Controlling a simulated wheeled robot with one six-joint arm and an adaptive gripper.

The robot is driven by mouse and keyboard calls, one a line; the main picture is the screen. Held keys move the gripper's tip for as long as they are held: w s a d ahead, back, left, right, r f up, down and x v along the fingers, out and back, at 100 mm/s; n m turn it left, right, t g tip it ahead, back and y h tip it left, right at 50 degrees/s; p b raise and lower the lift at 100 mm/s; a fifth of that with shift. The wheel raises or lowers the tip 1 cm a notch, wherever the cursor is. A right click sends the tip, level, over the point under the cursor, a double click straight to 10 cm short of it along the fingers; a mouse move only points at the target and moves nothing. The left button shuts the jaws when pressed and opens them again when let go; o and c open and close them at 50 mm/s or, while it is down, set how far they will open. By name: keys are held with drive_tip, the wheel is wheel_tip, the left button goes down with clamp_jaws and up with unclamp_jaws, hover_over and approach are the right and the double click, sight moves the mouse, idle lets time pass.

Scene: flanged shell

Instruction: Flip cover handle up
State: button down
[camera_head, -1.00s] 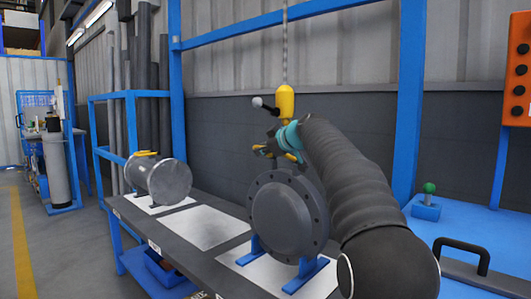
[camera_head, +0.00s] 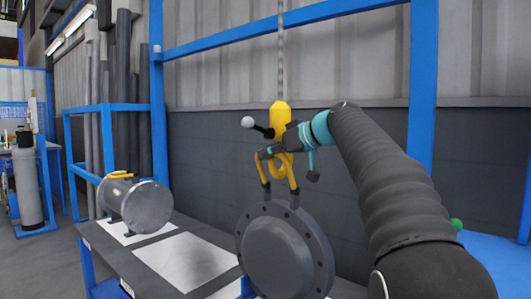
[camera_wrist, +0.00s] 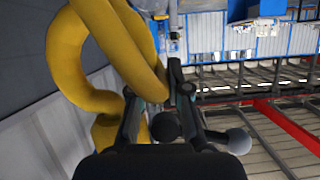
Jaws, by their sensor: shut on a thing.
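In the wrist view, thick yellow curved parts pass beside and between my gripper's dark fingers (camera_wrist: 158,112). The fingers partly hide the exact contact.
A yellow hoist hook (camera_head: 281,116) hangs on a chain right behind my gripper, very close to it. A black rod with a pale ball (camera_head: 248,122) sticks out to the left. A grey cylinder (camera_head: 146,205) lies on the bench at left. A bare plate (camera_head: 186,262) lies between.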

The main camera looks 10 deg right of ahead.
drive_tip(key=shift+w+d, duration=0.1)
drive_tip(key=shift+d, duration=0.05)
idle(0.3)
drive_tip(key=c, duration=1.1)
unclamp_jaws()
drive_tip(key=shift+c, duration=0.2)
drive_tip(key=shift+r, duration=0.1)
drive_tip(key=v, duration=0.8)
